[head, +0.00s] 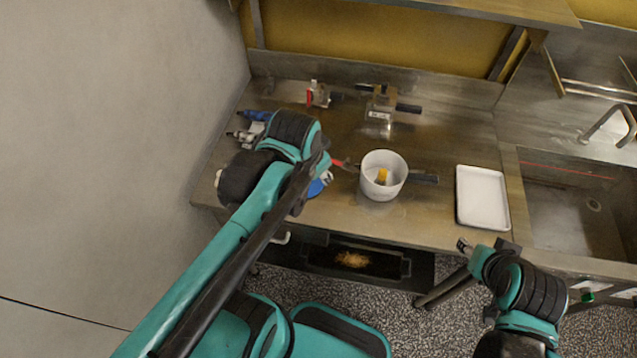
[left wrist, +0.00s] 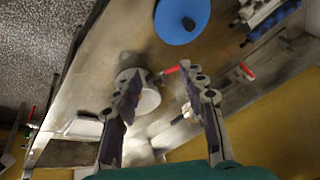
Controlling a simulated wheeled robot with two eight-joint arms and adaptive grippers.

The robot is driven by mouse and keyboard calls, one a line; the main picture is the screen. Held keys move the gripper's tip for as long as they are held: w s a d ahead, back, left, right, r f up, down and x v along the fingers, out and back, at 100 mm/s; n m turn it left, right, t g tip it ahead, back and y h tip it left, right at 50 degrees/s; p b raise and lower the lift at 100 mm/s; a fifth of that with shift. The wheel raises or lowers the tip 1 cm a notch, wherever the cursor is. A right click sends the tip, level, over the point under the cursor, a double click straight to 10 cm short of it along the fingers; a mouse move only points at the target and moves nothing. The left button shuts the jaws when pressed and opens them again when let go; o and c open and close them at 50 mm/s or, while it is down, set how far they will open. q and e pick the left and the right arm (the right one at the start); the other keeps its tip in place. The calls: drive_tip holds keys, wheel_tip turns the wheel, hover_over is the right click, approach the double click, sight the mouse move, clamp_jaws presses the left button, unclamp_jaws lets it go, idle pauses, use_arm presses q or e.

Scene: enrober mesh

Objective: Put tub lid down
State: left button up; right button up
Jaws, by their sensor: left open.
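The blue round lid with a black knob (left wrist: 182,20) lies on the steel counter in the left wrist view. In the head view only part of the lid (head: 317,188) shows beside my left arm. My left gripper (left wrist: 163,84) is open, its two fingers apart with nothing held between them. The lid is beyond its fingertips, apart from them. The white tub (head: 384,175) stands uncovered on the counter, right of my left arm, with something yellow inside. My right gripper (head: 464,246) is in front of the counter at lower right; its jaws are too small to read.
A white tray (head: 482,197) lies right of the tub, with the sink (head: 570,200) beyond it. A red-handled item (head: 345,164) lies left of the tub. Small bottles and fittings (head: 318,95) stand at the back.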

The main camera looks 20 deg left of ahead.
use_arm(q)
drive_tip(key=s+d+n+t, duration=0.1)
drive_tip(key=n, duration=0.1)
drive_tip(key=s+d+f+n+t, duration=0.1)
drive_tip(key=s+n, duration=0.1)
drive_tip(key=shift+s+d+f+h, duration=0.15)
drive_tip(key=shift+h, duration=0.15)
drive_tip(key=shift+f, duration=0.1)
